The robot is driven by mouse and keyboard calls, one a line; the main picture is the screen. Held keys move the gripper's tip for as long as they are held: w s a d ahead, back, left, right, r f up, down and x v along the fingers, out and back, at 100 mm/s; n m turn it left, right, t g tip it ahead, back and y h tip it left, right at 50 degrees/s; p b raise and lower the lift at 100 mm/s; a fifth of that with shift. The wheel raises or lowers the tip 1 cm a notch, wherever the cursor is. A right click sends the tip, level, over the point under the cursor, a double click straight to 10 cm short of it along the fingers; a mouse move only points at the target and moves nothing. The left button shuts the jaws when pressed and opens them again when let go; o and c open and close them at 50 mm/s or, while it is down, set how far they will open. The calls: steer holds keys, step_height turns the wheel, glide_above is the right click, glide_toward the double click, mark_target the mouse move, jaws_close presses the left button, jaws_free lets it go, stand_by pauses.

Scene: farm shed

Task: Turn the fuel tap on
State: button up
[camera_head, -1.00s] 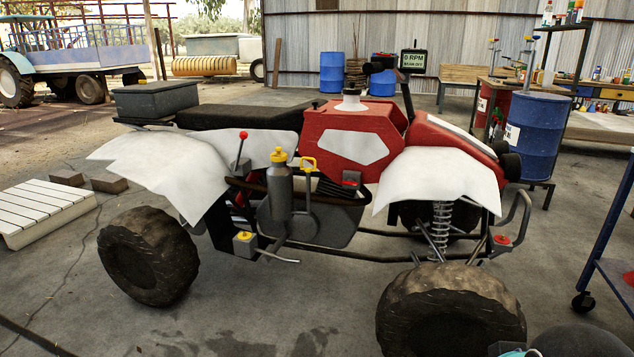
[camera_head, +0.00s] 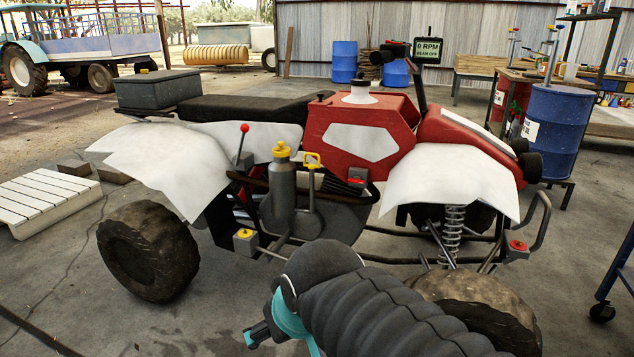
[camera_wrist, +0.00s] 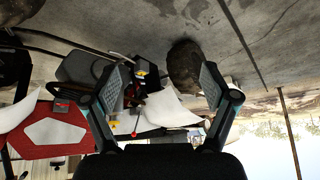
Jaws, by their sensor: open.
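A red quad bike with white fenders fills the head view. Under its red fuel tank (camera_head: 360,125) is a small black fitting with a red top (camera_head: 356,180), possibly the fuel tap; it also shows in the wrist view (camera_wrist: 62,107). My gripper (camera_head: 257,333) is low in front of the quad, apart from the tank and the fitting. In the upside-down wrist view, its fingers (camera_wrist: 165,80) are spread with nothing between them.
A red-knobbed lever (camera_head: 241,145), a yellow knob on a box (camera_head: 245,238) and a red knob at the front (camera_head: 518,245) are also on the quad. Tyres (camera_head: 148,255) stick out towards me. A white slatted pallet (camera_head: 45,200) lies left; a blue drum (camera_head: 557,130) stands right.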

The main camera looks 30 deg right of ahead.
steer(key=w+d+r+m+t+b, duration=0.1)
steer(key=w+d+t+b, duration=0.1)
steer(key=w, duration=0.7)
steer(key=w+d+r+t+b, duration=0.1)
steer(key=w+d+t, duration=0.1)
steer(key=w, duration=0.7)
steer(key=m+t+h+b, duration=0.1)
steer(key=m+h+b, duration=0.75)
steer(key=h, duration=0.55)
glide_toward(356, 182)
steer(key=shift+t, duration=0.3)
steer(key=p+x, duration=0.1)
steer(key=x, duration=0.8)
steer(key=shift+w+d+f, duration=0.1)
steer(key=shift+w+d, duration=0.1)
steer(key=shift+d, duration=0.05)
steer(key=shift+c, duration=0.2)
steer(key=c, duration=1.1)
